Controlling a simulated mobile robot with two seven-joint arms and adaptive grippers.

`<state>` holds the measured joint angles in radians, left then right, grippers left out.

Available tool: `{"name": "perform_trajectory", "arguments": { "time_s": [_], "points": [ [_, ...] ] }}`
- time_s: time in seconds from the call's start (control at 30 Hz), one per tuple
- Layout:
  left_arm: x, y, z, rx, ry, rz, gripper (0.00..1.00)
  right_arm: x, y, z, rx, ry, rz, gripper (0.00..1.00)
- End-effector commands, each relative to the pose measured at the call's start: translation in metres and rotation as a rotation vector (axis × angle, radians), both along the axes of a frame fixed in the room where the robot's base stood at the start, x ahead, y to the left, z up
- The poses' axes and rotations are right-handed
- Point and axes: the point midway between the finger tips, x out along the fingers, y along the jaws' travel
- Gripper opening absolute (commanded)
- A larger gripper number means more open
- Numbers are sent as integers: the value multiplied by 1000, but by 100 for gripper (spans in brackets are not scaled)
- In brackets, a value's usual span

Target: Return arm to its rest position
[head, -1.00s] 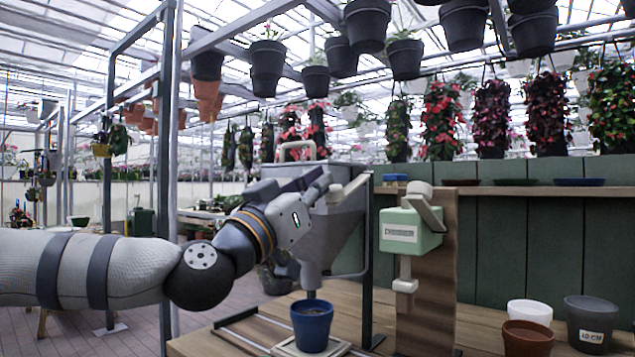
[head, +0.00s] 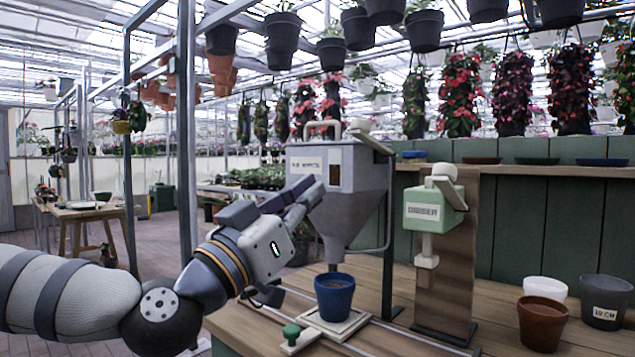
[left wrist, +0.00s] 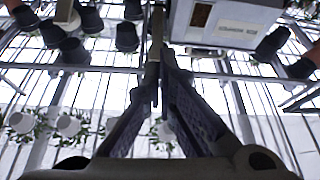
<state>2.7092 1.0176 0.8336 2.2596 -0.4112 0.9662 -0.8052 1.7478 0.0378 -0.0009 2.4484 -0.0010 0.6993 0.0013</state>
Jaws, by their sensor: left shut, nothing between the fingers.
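My left gripper (head: 308,190) is shut and empty, in front of the grey hopper (head: 345,185) at the left of the bench. In the left wrist view its two dark fingers (left wrist: 162,62) meet at the tips, with hanging pots and the roof beyond. I cannot tell whether the gripper touches the hopper. My left arm (head: 80,295) comes in from the lower left. The blue pot (head: 335,297) with soil stands upright on a pale plate under the hopper spout, apart from the gripper. My right gripper does not show.
The green dibber machine (head: 436,210) stands right of the hopper on the wooden bench (head: 480,335). Brown, white and dark grey pots (head: 603,300) stand at the bench's right. A green knob (head: 291,333) is at the front left. A metal post (head: 187,130) rises behind my arm.

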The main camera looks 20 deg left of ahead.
Motion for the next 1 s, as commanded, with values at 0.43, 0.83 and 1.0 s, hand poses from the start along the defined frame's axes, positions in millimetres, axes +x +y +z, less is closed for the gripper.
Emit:
{"name": "perform_trajectory", "arguments": {
  "time_s": [0.43, 0.83, 1.0],
  "points": [
    [1, -1, -2, 2, 8, -3, 0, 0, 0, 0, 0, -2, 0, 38],
    [-46, -82, -314, 89, 843, -206, 0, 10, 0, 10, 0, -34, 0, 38],
    [-149, -77, -449, 142, 1294, -207, 0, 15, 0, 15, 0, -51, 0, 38]
  ]
}}
